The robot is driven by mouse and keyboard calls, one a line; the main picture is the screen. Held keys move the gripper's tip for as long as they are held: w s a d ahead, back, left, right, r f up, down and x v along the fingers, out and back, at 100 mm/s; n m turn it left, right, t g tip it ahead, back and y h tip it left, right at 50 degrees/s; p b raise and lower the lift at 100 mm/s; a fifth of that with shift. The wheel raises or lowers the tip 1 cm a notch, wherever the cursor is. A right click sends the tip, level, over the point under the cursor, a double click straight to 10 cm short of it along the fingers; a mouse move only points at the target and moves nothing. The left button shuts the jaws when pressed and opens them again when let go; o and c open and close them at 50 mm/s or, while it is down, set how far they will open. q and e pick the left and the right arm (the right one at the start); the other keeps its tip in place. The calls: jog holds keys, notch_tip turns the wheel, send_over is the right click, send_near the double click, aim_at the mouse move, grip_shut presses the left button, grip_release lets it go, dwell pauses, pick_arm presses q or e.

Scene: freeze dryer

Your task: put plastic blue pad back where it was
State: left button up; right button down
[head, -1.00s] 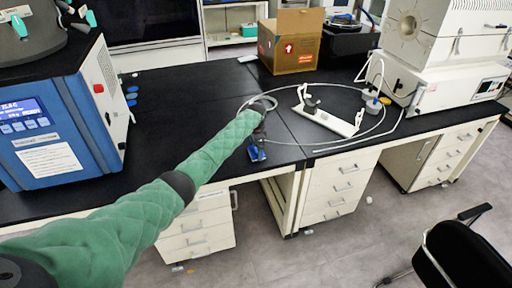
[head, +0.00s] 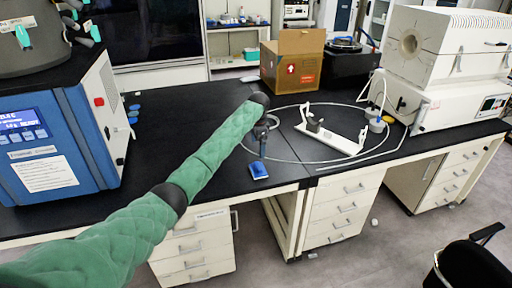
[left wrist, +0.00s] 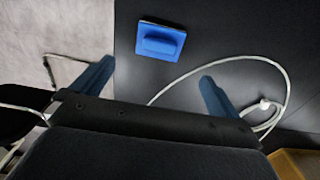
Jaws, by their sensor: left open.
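The plastic blue pad (head: 259,170) lies on the black bench top near its front edge. It has a raised blue grip on top, and it also shows in the left wrist view (left wrist: 160,42), beyond the fingertips. My left gripper (head: 263,147) is just behind and above the pad, pointing down. In the left wrist view my left gripper (left wrist: 155,75) has its two blue fingers wide apart with nothing between them, clear of the pad. My right gripper is not in view.
A white cable loop (head: 330,170) lies around a white stand (head: 330,128). A cardboard box (head: 292,62) stands behind. A blue-and-white machine (head: 60,150) is on the left, a white furnace (head: 440,45) on the right. Bench left of my arm is mostly clear.

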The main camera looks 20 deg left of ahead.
pick_arm(q)
jog(key=shift+r, duration=0.15)
jog(key=s+d+f+n+t+h, duration=0.1)
jog(key=s+d+f+t+h, duration=0.15)
jog(key=s+d+f, duration=0.5)
jog(key=s+d+f+n+t+h, duration=0.15)
jog(key=s+d+t, duration=0.25)
jog(key=s+d, duration=0.7)
jog(key=s+a+f+n+g+y, duration=0.1)
jog(key=s+a+f, duration=0.1)
jog(key=s+f, duration=0.75)
jog(key=s+a+f+n+y, duration=0.15)
jog(key=s+f, duration=0.35)
jog(key=f, duration=0.9)
jog(key=s+a+f+n+g, duration=0.1)
jog(key=s+a+f+n, duration=0.15)
jog(key=s+f, duration=0.75)
jog(key=s+a+f+g, duration=0.1)
jog(key=s+a+f, duration=0.1)
jog(key=s+f, duration=0.8)
jog(key=s+a+f+n+g+y, duration=0.1)
jog(key=s+a+f, duration=0.1)
jog(key=s+f, duration=0.9)
jog(key=s, duration=0.5)
jog(key=shift+a, duration=0.25)
